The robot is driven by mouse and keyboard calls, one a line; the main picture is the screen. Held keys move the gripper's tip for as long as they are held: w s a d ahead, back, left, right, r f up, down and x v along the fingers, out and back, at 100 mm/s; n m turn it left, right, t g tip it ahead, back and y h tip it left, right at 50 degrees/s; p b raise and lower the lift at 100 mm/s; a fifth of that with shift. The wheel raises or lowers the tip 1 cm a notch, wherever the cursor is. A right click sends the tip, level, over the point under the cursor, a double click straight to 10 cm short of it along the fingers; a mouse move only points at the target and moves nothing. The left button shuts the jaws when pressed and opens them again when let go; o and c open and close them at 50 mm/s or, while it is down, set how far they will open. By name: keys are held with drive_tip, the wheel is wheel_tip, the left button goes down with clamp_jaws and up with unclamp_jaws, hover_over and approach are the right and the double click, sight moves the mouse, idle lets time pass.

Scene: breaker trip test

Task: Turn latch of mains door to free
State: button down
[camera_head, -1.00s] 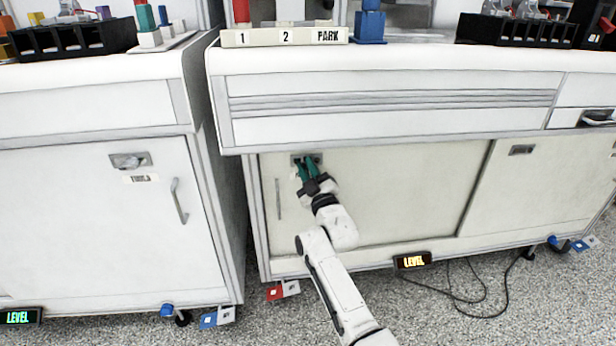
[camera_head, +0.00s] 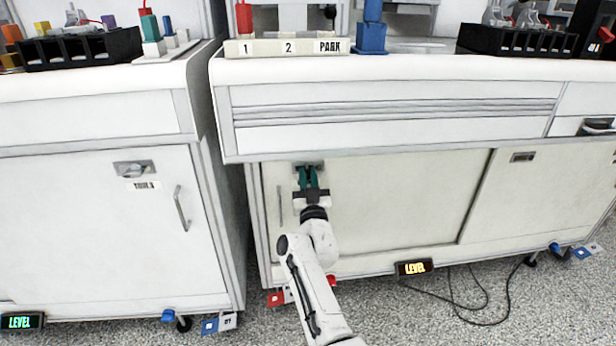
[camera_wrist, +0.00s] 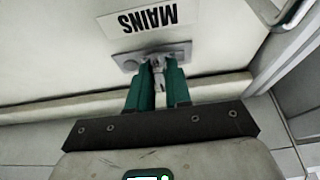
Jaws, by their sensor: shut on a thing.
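The mains door (camera_head: 380,205) is the cream cabinet door under the right bench. Its latch sits on a grey plate near the door's upper left; the latch (camera_wrist: 158,72) shows in the wrist view below the MAINS label (camera_wrist: 148,18). My gripper (camera_head: 308,178) has green fingers at the latch plate. In the wrist view my gripper (camera_wrist: 158,82) is shut on the latch, one finger on each side of it. The fingers hide part of the latch. The door looks closed.
A vertical handle (camera_head: 281,205) is left of my gripper. The TOOLS door (camera_head: 90,235) with its own latch (camera_head: 134,169) is on the left cabinet. A black cable (camera_head: 470,305) lies on the floor at the right.

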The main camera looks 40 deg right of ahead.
drive_tip(key=shift+f, duration=0.1)
idle(0.3)
drive_tip(key=c, duration=1.1)
unclamp_jaws()
drive_tip(key=shift+c, duration=0.2)
drive_tip(key=p+v, duration=0.5)
drive_tip(key=v, duration=0.6)
drive_tip(key=shift+w, duration=0.1)
